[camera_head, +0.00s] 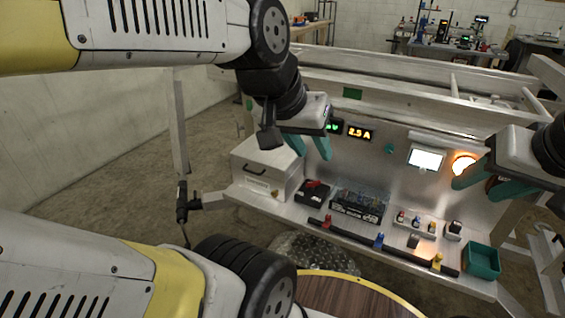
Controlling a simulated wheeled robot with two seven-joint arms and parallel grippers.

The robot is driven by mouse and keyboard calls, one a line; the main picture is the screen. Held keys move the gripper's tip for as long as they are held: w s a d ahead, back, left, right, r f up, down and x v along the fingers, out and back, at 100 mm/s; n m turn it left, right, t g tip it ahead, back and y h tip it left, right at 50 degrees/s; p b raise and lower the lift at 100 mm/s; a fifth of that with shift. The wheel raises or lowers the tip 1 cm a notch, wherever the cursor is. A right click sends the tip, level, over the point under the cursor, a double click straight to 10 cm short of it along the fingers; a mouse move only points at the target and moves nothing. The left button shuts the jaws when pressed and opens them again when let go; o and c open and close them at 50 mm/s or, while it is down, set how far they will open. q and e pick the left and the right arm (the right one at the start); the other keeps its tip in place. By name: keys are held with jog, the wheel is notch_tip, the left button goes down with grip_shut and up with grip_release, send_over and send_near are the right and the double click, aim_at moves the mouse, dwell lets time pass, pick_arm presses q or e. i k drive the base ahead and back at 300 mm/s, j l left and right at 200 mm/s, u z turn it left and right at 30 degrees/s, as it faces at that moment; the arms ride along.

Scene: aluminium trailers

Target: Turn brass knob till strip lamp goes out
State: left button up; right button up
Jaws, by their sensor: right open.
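My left gripper (313,152) hangs in front of the upright metal panel (375,170), its two teal fingers apart with nothing between them. My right gripper (473,190) is at the panel's right side, with teal fingers apart, close to a glowing orange round light (462,164). A bright white lit rectangle (426,158) is on the panel left of that light; I cannot tell if it is the strip lamp. I cannot make out a brass knob for certain; my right gripper hides part of the panel.
Lit displays (360,133) sit beside my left gripper. The shelf below holds a white box (266,167), a black crate (357,205), small coloured parts, and a green bin (481,261). A round wooden top (350,297) is in front. Metal rails (400,88) run behind the panel.

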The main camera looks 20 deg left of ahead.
aim_at(274, 193)
jog(key=u, duration=1)
jog(key=i+j+z, duration=0.15)
jog(key=j, duration=0.2)
jog(key=l+u, duration=0.1)
jog(key=k+l+u, duration=0.1)
jog(key=l, duration=0.35)
jog(key=k+l+u, duration=0.1)
jog(key=k+l, duration=0.25)
jog(key=k+l+u, duration=0.15)
jog(key=l, duration=0.3)
jog(key=i+j, duration=0.2)
jog(key=j, duration=0.15)
jog(key=i+j+z, duration=0.15)
jog(key=j, duration=0.2)
